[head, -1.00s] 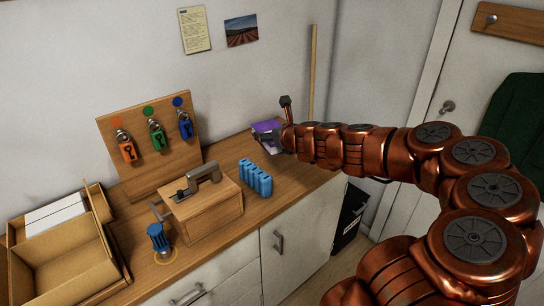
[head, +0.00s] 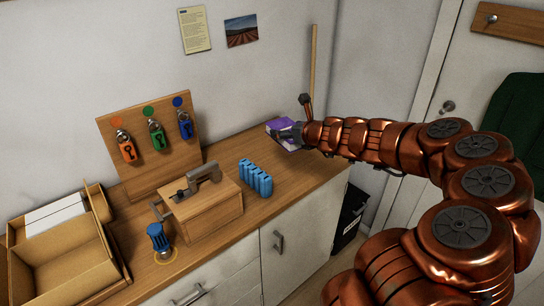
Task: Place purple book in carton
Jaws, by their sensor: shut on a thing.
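The purple book (head: 279,124) is at the far right end of the wooden counter, near the wall; its pale page edge shows below the purple cover. My gripper (head: 290,134) reaches it from the right and is shut on it. The fingers are small and partly hidden by my wrist, and I cannot tell whether the book still touches the counter. An open brown cardboard carton (head: 68,279) stands at the left end of the counter, with a paler part and white sheets behind its front compartment.
Between book and carton stand a blue ribbed block (head: 256,178), a wooden box with a grey handle (head: 203,204), a blue knobbed object (head: 158,240) and a board with orange, green and blue padlocks (head: 150,140). A black bin (head: 350,215) stands on the floor.

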